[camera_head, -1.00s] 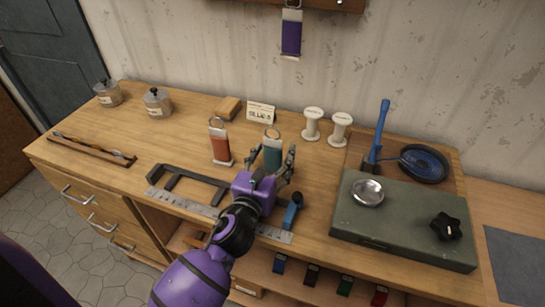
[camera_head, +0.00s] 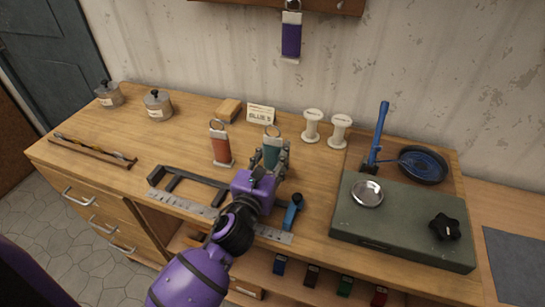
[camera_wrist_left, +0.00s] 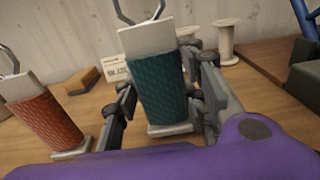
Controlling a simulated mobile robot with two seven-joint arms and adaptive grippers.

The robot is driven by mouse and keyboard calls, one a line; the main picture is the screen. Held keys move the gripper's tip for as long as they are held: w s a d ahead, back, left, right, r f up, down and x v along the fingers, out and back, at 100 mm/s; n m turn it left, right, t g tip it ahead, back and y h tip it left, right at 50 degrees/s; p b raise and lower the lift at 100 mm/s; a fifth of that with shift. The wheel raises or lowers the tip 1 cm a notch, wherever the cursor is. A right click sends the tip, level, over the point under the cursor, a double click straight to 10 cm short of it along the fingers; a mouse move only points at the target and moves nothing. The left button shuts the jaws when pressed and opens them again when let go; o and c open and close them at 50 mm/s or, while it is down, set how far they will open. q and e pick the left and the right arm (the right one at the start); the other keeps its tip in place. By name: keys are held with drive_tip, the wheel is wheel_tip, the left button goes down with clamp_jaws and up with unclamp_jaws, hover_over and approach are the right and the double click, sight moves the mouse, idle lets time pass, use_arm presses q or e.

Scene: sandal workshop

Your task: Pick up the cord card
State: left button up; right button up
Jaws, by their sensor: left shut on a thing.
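The teal cord card (camera_head: 271,154) stands upright on the bench, with white ends and a wire ring on top. My left gripper (camera_head: 276,158) is shut on the teal cord card, its fingers on either side of the winding. In the left wrist view the teal cord card (camera_wrist_left: 160,88) fills the space between the fingers, and its lower end appears to be on the bench top. An orange cord card (camera_head: 221,146) stands to the left, apart from the gripper. A purple cord card (camera_head: 291,35) hangs on the wall. My right gripper is not in view.
A small sign (camera_head: 261,113), apparently reading BLUE, a wooden block (camera_head: 229,109) and two white spools (camera_head: 312,125) stand behind. A metal ruler (camera_head: 273,235) and dark bracket lie in front. A green case (camera_head: 405,221) is at right.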

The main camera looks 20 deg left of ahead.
use_arm(q)
drive_tip(key=s+a+r+p, duration=0.1)
drive_tip(key=s+a+r, duration=0.8)
drive_tip(key=r, duration=0.3)
drive_tip(key=shift+s+a, duration=0.35)
drive_tip(key=shift+a, duration=0.2)
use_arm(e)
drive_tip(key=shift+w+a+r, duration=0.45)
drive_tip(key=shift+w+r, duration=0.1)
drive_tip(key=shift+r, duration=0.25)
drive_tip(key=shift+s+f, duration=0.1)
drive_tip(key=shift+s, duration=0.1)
